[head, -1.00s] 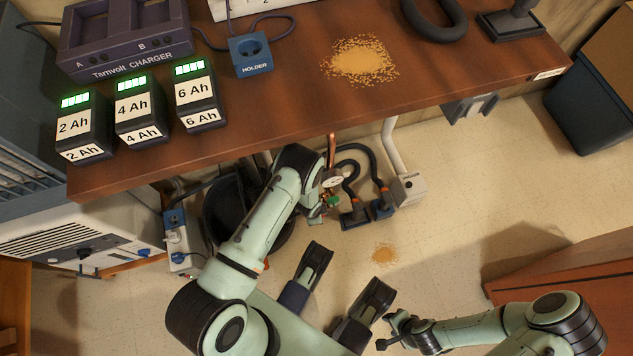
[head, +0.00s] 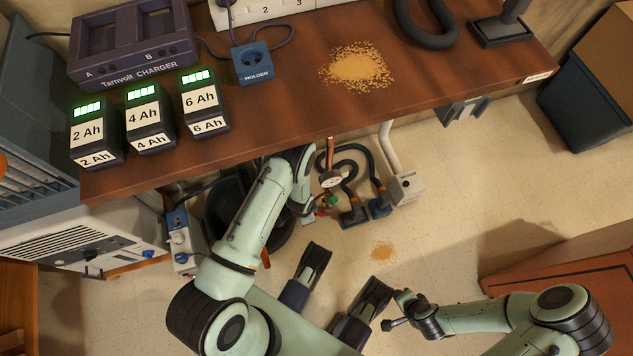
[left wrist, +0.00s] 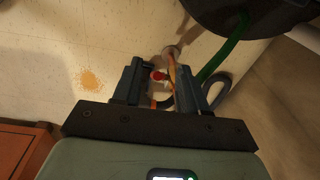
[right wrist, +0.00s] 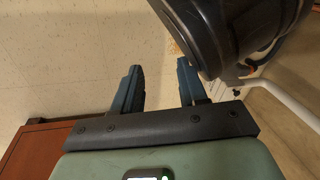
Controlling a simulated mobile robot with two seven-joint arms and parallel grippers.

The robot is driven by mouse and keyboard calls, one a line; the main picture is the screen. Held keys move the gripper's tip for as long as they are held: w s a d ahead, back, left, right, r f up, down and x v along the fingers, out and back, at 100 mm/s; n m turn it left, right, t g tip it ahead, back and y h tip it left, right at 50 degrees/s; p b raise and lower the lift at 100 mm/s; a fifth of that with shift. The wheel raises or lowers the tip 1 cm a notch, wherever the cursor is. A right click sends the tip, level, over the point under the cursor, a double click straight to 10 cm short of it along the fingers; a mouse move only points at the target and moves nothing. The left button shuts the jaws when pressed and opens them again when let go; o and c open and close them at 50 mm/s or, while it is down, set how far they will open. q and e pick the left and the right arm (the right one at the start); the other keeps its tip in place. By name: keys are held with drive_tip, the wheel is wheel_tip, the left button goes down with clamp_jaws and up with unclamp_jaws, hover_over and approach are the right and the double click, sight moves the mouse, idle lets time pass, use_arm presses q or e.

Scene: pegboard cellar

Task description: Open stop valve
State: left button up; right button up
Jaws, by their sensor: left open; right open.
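A small red knob (left wrist: 158,76), which looks like the stop valve's handle, shows between my left gripper's fingers in the left wrist view, in front of a copper pipe (left wrist: 172,66). In the head view the copper pipe (head: 330,147) comes down under the bench, with a round gauge (head: 332,178) and small green and red parts (head: 330,201) below it. My left gripper (left wrist: 163,66) is open around the knob's place in the picture; I cannot tell whether it touches. My right gripper (right wrist: 160,68) is open and empty, far from the pipe.
The workbench (head: 290,115) overhangs the pipe. A black round bin or tub (head: 225,205), a green hose (left wrist: 225,60), black hoses (head: 355,165) and a grey box (head: 407,187) crowd the area. Open floor with spilled grains (head: 383,251) lies to the right.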

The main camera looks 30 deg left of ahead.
use_arm(q)
drive_tip(key=s+a+f+n+g, duration=0.1)
drive_tip(key=s+a+n+g, duration=0.1)
drive_tip(key=s+n, duration=0.5)
drive_tip(key=n+t+h+p, duration=0.1)
drive_tip(key=n+t+h, duration=0.6)
drive_tip(key=n, duration=1.9)
approach(319, 214)
use_arm(e)
drive_tip(key=w+r+t, duration=0.1)
drive_tip(key=w+r, duration=0.2)
use_arm(q)
drive_tip(key=shift+t+y, duration=0.4)
drive_tip(key=b+x, duration=0.2)
drive_tip(key=x, duration=0.3)
drive_tip(key=s+b+x, duration=0.1)
drive_tip(key=b+x, duration=0.1)
drive_tip(key=x, duration=0.3)
drive_tip(key=shift+d+f, duration=0.1)
drive_tip(key=shift+f, duration=0.1)
drive_tip(key=shift+w+d+f, duration=0.2)
drive_tip(key=shift+w+f, duration=0.05)
drive_tip(key=shift+w, duration=0.05)
use_arm(e)
drive_tip(key=s+f+g, duration=0.3)
drive_tip(key=s+f, duration=0.4)
drive_tip(key=s, duration=0.2)
drive_tip(key=shift+s+d+f, duration=0.25)
drive_tip(key=shift+d+f, duration=0.1)
drive_tip(key=shift+d, duration=0.1)
